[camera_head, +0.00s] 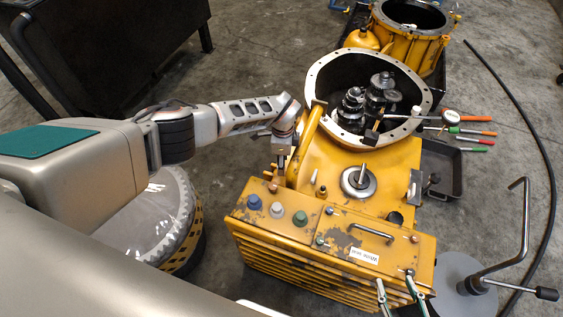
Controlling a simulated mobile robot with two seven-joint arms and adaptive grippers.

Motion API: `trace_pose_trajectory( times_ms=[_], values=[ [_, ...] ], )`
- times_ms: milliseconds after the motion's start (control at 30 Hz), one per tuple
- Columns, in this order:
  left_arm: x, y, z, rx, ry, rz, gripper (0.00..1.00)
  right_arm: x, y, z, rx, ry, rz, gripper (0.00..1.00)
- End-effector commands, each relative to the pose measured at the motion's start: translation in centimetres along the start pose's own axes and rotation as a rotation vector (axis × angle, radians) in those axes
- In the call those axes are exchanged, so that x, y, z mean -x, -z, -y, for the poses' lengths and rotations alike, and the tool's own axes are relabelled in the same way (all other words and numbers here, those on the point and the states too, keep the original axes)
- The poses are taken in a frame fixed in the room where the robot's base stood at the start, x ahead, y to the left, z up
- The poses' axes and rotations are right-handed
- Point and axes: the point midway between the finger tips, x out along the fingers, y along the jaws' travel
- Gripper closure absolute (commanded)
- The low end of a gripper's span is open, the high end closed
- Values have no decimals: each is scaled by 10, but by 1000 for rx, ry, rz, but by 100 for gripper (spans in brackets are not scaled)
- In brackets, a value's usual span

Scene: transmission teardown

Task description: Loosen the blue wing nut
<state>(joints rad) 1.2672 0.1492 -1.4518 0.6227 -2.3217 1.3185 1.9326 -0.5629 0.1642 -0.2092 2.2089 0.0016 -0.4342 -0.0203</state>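A yellow ribbed box carries a lid (375,262) with a black handle and a white label. A small bluish fastener (330,211) sits at the lid's back left corner; a larger blue knob (254,202) stands farther left. I cannot tell which is the wing nut. Small fasteners also show at the lid's other corners, one dark (409,272) at the front right. My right gripper (396,281) enters from the bottom edge, fingers apart and empty, by that front right corner. My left gripper (283,150) points down beside the yellow housing; its fingers are too small to judge.
White (277,210) and green (300,217) knobs stand beside the blue one. A round opened housing (314,87) with dark gears is behind. Screwdrivers (475,118), a dark tray (452,165) and a crank stand (480,279) lie right. A wrapped drum (160,215) stands left.

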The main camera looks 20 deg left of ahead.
Motion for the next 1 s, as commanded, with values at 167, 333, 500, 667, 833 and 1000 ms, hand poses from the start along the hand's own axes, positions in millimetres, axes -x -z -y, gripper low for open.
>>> trace_pose_trajectory(
  times_ms=[167, 333, 500, 667, 833, 1000],
  values=[
    [2, 2, 0, 138, 3, -1, 83, 3, -4, -1, -2, -4, 11, 60],
    [1, 1, 0, 255, 1, -1, 83, 5, -9, -1, -3, -5, 23, 60],
    [0, 1, 0, 340, 1, 0, 83, 4, -10, -2, -4, -8, 25, 60],
    [-1, 1, -1, 390, -1, -1, 83, 4, -8, -2, -5, -10, 22, 60],
    [-2, 0, -1, 413, -1, 0, 83, 4, -7, -2, -6, -10, 20, 60],
    [-2, 0, -1, 416, -1, 0, 83, 4, -7, -2, -6, -10, 21, 60]
  ],
)
